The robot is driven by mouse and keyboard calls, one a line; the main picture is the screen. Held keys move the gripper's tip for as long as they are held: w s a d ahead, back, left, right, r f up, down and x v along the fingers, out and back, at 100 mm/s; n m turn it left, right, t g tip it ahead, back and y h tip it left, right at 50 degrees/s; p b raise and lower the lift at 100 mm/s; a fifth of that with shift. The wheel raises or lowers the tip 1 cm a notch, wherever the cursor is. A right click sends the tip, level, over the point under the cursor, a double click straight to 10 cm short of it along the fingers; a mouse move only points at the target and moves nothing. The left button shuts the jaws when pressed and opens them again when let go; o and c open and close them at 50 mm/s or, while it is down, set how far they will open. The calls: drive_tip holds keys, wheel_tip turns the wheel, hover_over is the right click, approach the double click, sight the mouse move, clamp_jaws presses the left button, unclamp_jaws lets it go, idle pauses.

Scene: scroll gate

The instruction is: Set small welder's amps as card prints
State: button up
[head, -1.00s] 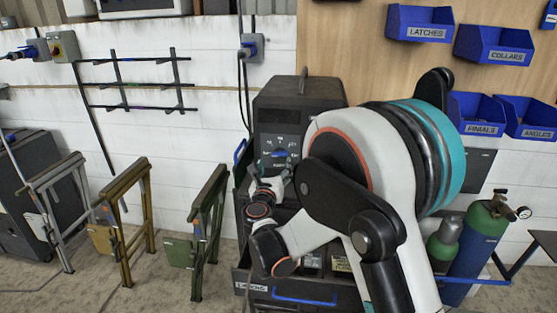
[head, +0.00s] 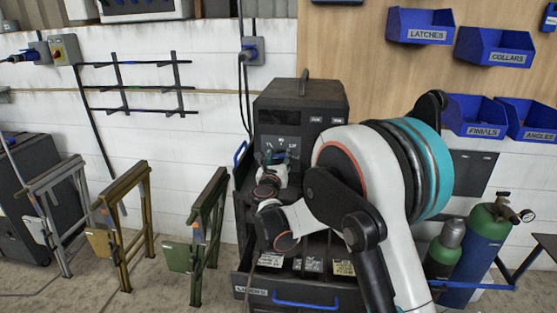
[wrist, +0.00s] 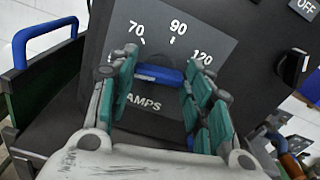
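The small welder (head: 300,100) is a dark box on a cart against the wall. In the wrist view its AMPS dial plate (wrist: 215,35) shows 70, 90 and 120. A blue bar-shaped knob (wrist: 158,73) lies roughly crosswise below the 90; its pointer mark is not clear. My gripper (wrist: 163,62) is at the knob, with one green-padded finger on each side and the bar between them. Fingertip contact is not clear. In the head view my gripper (head: 275,165) partly covers the dial. Several cards (head: 344,268) lie in the cart's lower drawer, their print too small to read.
A black switch (wrist: 292,66) and an OFF label (wrist: 303,5) are right of the dial. A blue cart handle (wrist: 38,38) stands at left. Folding stands (head: 208,225) are left of the cart, gas cylinders (head: 480,245) right.

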drive_tip(key=shift+c, duration=1)
drive_tip(key=m, duration=0.4)
drive_tip(key=shift+d+m, duration=0.1)
drive_tip(key=shift+m, duration=0.2)
drive_tip(key=m, duration=0.5)
drive_tip(key=shift+d+f, duration=0.1)
drive_tip(key=shift+d, duration=0.05)
drive_tip(key=o, duration=1.1)
drive_tip(key=shift+s, duration=0.1)
